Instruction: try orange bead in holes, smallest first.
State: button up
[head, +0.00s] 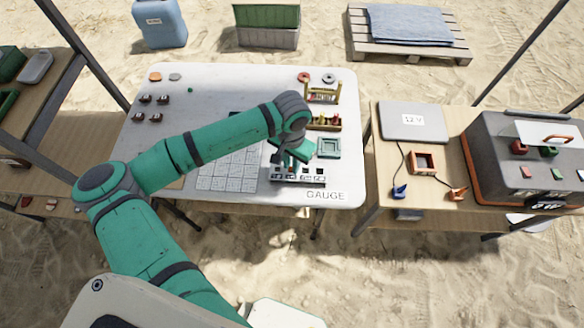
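The gauge block (298,175) is a pale strip with a row of dark holes near the front right of the white table, by the printed word GAUGE. My gripper (284,158) points down just above and behind the left part of this block. The fingertips are small and partly covered by my own wrist, so I cannot tell whether they are open or shut. I cannot make out an orange bead in or under the gripper. A small flat orange-brown piece (175,76) lies at the back left of the white table, but I cannot tell that it is a bead.
A teal square tray (328,147) sits behind the gauge. Behind it stand a rack of coloured pieces (325,122) and a yellow frame (322,95). A white grid sheet (228,172) lies left of the gauge. Several dark blocks (163,100) stand at back left.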

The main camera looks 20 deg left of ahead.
jog(key=shift+r, duration=0.15)
jog(key=shift+r, duration=2.85)
jog(key=m, duration=0.8)
jog(key=shift+m, duration=0.3)
jog(key=m, duration=0.4)
jog(key=shift+f, duration=0.1)
jog(key=m, duration=0.5)
jog(key=shift+f, duration=0.1)
